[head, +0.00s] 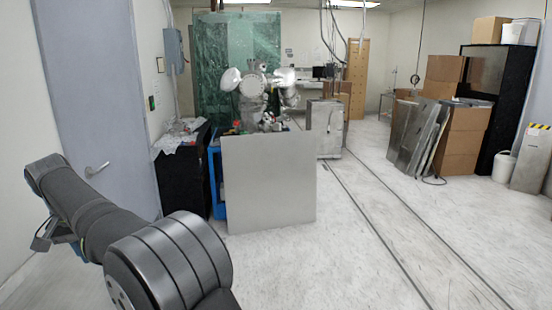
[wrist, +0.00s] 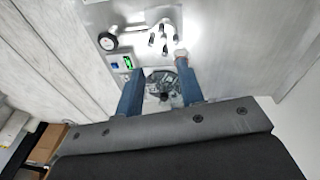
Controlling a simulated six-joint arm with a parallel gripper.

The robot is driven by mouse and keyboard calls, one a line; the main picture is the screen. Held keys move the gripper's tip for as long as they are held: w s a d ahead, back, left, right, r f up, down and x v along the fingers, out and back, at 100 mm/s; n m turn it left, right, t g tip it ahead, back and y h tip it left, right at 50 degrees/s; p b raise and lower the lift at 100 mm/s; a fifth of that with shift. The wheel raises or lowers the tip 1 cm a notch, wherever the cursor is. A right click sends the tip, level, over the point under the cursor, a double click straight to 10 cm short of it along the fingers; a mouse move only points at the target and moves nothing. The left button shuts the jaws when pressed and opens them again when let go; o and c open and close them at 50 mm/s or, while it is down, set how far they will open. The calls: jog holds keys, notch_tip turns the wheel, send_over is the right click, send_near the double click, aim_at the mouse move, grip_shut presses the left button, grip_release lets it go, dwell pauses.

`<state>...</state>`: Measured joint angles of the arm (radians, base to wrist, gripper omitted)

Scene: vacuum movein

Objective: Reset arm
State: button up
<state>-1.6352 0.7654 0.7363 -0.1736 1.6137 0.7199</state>
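My gripper (wrist: 157,78) shows in the wrist view with its two blue fingers apart and nothing visibly held. Beyond the fingers is a round metal fitting (wrist: 162,88), partly hidden by the gripper body. A pale metal panel (wrist: 235,45) lies behind it, with a black round knob (wrist: 108,41), a cluster of metal posts (wrist: 164,37) and a small green-lit display (wrist: 120,62). In the head view my dark arm reaches in from the lower left; my gripper is out of that picture.
In the head view a grey panel-fronted stand (head: 268,185) bears a shiny metal chamber (head: 252,88). A black cabinet (head: 182,170) is left of it, beside a grey door (head: 95,90). Cardboard boxes (head: 465,135) and leaning metal sheets (head: 415,140) stand right.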

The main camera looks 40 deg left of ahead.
jog(key=shift+s+d+f+m+t, duration=0.15)
jog(key=shift+s+m+t, duration=0.2)
jog(key=shift+m, duration=0.35)
jog(key=o, duration=1.4)
jog(key=shift+o, duration=0.2)
jog(key=w+d+f+m+g+y, duration=0.1)
jog(key=w+d+m+g, duration=0.2)
jog(key=w+d+m, duration=0.5)
jog(key=w+d+f+m+g+y, duration=0.1)
jog(key=w+d+m+g+y, duration=0.3)
jog(key=w+m, duration=0.8)
notch_tip(320, 180, down, 9)
jog(key=a+n+t+h, duration=0.1)
jog(key=a+n+h, duration=0.1)
jog(key=shift+s, duration=0.45)
